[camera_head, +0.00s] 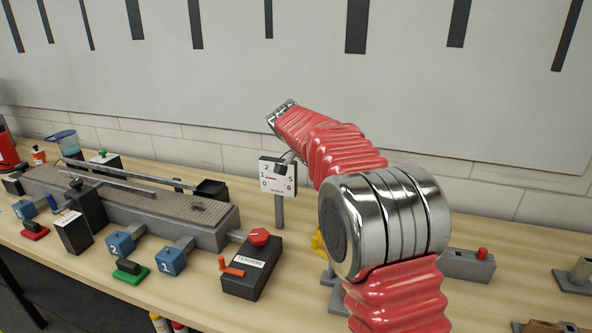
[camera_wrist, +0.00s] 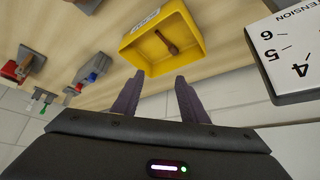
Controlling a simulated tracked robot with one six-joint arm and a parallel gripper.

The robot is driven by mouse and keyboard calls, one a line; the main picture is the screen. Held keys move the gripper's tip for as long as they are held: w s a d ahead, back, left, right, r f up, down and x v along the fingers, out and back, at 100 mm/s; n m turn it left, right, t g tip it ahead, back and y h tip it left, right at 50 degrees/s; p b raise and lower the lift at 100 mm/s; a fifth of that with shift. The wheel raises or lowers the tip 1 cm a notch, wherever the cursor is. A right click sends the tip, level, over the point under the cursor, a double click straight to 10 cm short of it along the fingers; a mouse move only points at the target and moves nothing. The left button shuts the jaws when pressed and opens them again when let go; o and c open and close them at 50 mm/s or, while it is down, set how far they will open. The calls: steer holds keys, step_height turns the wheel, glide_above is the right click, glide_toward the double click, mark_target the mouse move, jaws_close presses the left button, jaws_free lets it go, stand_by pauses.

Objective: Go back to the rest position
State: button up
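My gripper (camera_wrist: 157,98) shows in the wrist view with its two dark fingers apart and nothing between them. Ahead of it is a yellow box (camera_wrist: 196,48) with a small brown-handled item (camera_wrist: 167,42) inside. In the head view my red-sleeved arm is raised over the bench, with its far end near the tension dial (camera_head: 278,176). The gripper's fingers are not visible there. The dial also shows at the right of the wrist view (camera_wrist: 297,62), upside down and close to the gripper.
The wooden bench (camera_head: 190,305) carries a conveyor (camera_head: 170,205) at left. A tension control box (camera_head: 251,268) with a red knob stands in front, beside blue blocks 1 (camera_head: 171,262) and 2 (camera_head: 120,244). A grey box with a red button (camera_head: 467,264) is at right. A wall stands behind.

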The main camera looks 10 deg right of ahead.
steer(key=s+a+r+n+t+y, duration=0.1)
steer(key=s+r+n+y, duration=0.2)
steer(key=s, duration=0.7)
steer(key=s+a+r+n+t, duration=0.15)
steer(key=s+n, duration=0.25)
steer(key=s, duration=0.6)
steer(key=s+a+f+n+y, duration=0.1)
steer(key=s+a+f+n, duration=0.1)
steer(key=s, duration=0.7)
steer(key=s+a+f+n+t+y, duration=0.1)
steer(key=s+f+n, duration=0.3)
steer(key=s, duration=0.6)
steer(key=shift+s+a+f+n+y, duration=0.2)
steer(key=shift+a+f+n+y, duration=0.1)
steer(key=shift+a+n+y, duration=0.25)
steer(key=shift+d, duration=0.1)
steer(key=shift+c, duration=0.2)
